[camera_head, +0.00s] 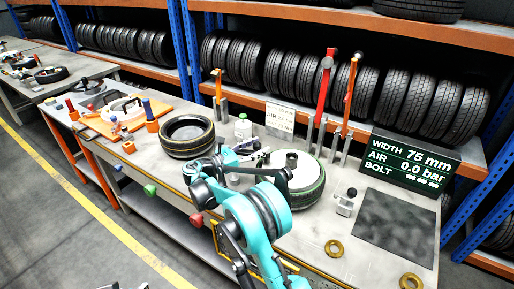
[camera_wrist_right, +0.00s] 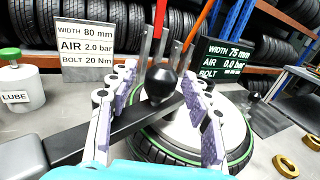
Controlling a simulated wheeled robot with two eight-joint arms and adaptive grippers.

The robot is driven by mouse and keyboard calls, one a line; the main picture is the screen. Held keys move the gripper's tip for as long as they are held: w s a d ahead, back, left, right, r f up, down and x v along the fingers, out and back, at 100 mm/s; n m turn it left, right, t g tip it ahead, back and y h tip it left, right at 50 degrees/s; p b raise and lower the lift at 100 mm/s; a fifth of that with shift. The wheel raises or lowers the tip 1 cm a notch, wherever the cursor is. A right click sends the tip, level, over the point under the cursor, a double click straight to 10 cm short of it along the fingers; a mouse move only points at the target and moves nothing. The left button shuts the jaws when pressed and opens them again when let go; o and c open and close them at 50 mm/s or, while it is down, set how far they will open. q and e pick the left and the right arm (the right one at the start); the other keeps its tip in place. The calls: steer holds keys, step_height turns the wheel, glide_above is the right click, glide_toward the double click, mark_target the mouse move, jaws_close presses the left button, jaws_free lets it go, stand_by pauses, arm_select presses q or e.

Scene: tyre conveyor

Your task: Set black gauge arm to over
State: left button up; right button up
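The black gauge arm (camera_wrist_right: 140,118) with a round black knob (camera_wrist_right: 160,84) shows in the right wrist view. In the head view my right gripper (camera_head: 238,156) is above the bench beside the wheel (camera_head: 304,176), and my arm partly hides the gauge arm. Pale tips at the bottom edge may be my left gripper (camera_head: 125,286); its state is unclear.
A loose tyre (camera_head: 187,136) lies left of the wheel. Upright levers with red and orange handles (camera_head: 325,85) stand behind it. A display (camera_head: 410,162) reads width 75 mm, air 0.0 bar. A white sign (camera_wrist_right: 85,47) reads 80 mm, 2.0 bar, 20 Nm. Brass rings (camera_head: 334,248) lie right.

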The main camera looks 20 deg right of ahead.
steer(key=v, duration=1.2)
steer(key=s+d+r+m+y, duration=0.1)
steer(key=s+d+m+y, duration=0.8)
steer(key=s, duration=0.4)
steer(key=s+a+f+m+t+y, duration=0.1)
steer(key=s+a+f+m+y, duration=0.2)
steer(key=s+m, duration=0.3)
steer(key=s+a+f+m+t+y, duration=0.1)
steer(key=s+a+f+m+y, duration=0.2)
steer(key=s, duration=1)
steer(key=shift+s+f+m+t+y, duration=0.3)
steer(key=shift+f+m+y, duration=0.25)
steer(key=shift+m+y, duration=0.8)
